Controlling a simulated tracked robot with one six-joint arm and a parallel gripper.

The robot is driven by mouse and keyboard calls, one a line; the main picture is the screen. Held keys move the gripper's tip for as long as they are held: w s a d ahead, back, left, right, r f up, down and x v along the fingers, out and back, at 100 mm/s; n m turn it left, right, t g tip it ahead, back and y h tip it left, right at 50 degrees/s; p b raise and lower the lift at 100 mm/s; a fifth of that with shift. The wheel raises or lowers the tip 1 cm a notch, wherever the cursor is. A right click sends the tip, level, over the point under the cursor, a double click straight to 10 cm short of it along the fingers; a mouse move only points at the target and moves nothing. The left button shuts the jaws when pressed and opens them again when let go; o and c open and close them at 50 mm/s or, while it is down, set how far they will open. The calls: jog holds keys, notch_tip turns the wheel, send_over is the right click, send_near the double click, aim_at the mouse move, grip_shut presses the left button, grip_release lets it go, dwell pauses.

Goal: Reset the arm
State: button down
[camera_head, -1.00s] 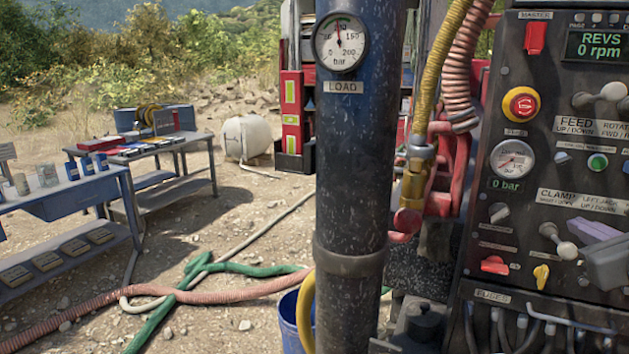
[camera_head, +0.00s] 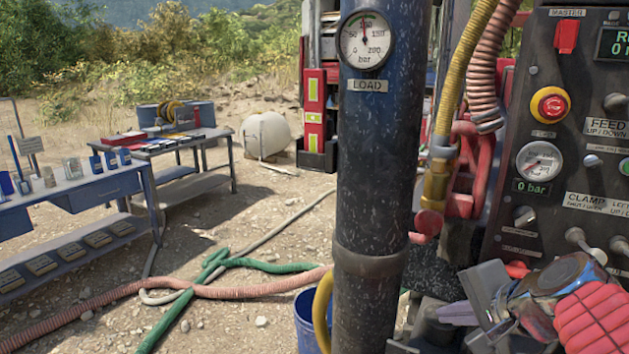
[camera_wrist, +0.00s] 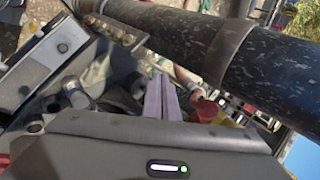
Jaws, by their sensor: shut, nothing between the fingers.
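My gripper (camera_head: 460,313) is low at the right of the head view, in front of the foot of the control panel (camera_head: 560,140). My arm comes in from the lower right corner. In the wrist view, the two pale purple fingers of my gripper (camera_wrist: 161,82) lie side by side, closed, with nothing held. They point toward the machinery beside the dark column. The grey gripper body fills the bottom of the wrist view. Red and metal parts show past the fingertips, apparently apart from them.
A thick dark column (camera_head: 375,200) with a LOAD gauge (camera_head: 365,40) stands left of my gripper and crosses the wrist view. Hoses (camera_head: 480,80) hang beside the panel. A blue bucket (camera_head: 307,320) is at the column's foot. Work tables (camera_head: 75,195) stand left; hoses cross the ground.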

jog(key=s+a+f+n+g+h, duration=0.1)
jog(key=s+a+f+n, duration=0.2)
jog(key=s+n, duration=0.3)
jog(key=s+a+f+n+g, duration=0.2)
jog(key=s+a+f+n, duration=0.2)
jog(key=n, duration=0.4)
jog(key=s+a, duration=0.1)
jog(key=s, duration=0.1)
jog(key=shift+s+h, duration=0.4)
